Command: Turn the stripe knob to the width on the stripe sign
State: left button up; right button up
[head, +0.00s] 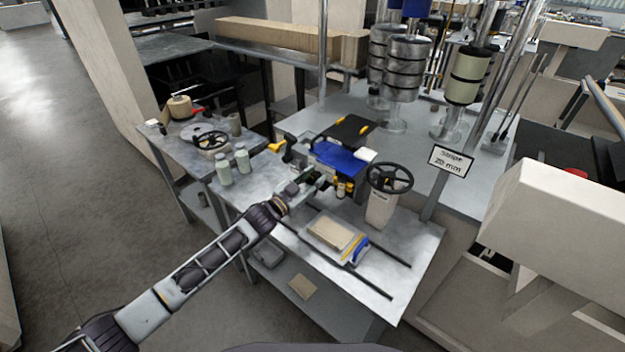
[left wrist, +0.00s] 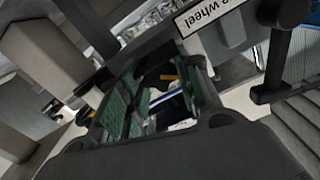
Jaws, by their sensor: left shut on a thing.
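The stripe sign (head: 451,161) is a white plate on a post at the right of the bench and reads "Stripe 20 mm". My left gripper (head: 322,181) is at the front of a blue-topped unit (head: 338,158). It is shut on a small dark part with a yellow mark (left wrist: 168,78), which looks like the stripe knob; its scale cannot be read. In the left wrist view the green-padded fingers (left wrist: 150,100) surround this part and hide most of it. My right gripper is not in view.
A black handwheel (head: 390,178) on a beige post stands right of the gripper. Small yellow-and-black parts (head: 345,189) sit close beside it. A beige block (head: 330,233) lies between dark rails in front. Pale bottles (head: 242,158) stand to the left.

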pick_arm(q)
jog(key=m, duration=0.5)
jog(key=shift+s, duration=0.1)
jog(key=m, duration=0.6)
jog(key=shift+d+f, duration=0.1)
jog(key=shift+f, duration=0.05)
jog(key=shift+m, duration=0.3)
jog(key=o, duration=1.1)
jog(key=shift+v, duration=6)
